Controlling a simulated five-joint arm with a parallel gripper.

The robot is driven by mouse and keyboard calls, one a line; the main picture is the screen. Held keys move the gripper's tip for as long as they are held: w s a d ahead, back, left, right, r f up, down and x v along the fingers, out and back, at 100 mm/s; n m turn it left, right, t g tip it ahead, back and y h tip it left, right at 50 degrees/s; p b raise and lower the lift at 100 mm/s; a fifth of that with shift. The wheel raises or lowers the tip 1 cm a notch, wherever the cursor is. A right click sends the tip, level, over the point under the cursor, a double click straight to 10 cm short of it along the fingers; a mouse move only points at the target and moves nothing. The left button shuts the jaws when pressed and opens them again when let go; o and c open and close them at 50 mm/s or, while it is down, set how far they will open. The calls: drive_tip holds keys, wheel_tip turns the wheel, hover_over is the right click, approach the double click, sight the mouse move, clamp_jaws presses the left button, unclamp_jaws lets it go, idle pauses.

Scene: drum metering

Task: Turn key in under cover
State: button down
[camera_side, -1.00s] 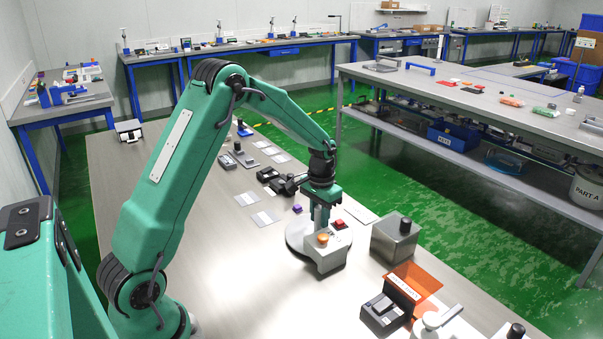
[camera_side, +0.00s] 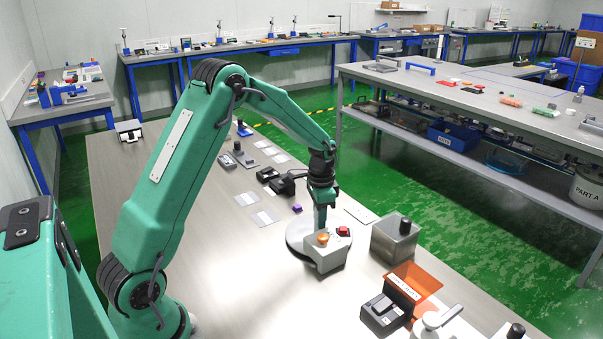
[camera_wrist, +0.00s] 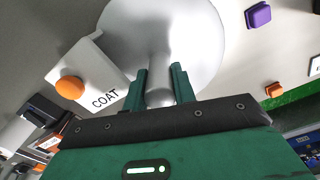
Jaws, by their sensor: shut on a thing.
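An orange see-through cover (camera_side: 422,283) shows at the lower right of the side view. It stands by a dark grey box (camera_side: 378,317) and a labelled upright plate (camera_side: 402,290). I cannot make out a key there. The post's foot is hard to see in the side view.
A grey box marked COAT (camera_wrist: 92,78) with an orange button (camera_wrist: 70,87) stands close to my gripper.

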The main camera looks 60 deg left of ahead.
drive_tip(key=shift+r+m, duration=0.1)
drive_tip(key=shift+m, duration=8.5)
drive_tip(key=c, duration=1.4)
unclamp_jaws()
drive_tip(key=shift+c, duration=0.2)
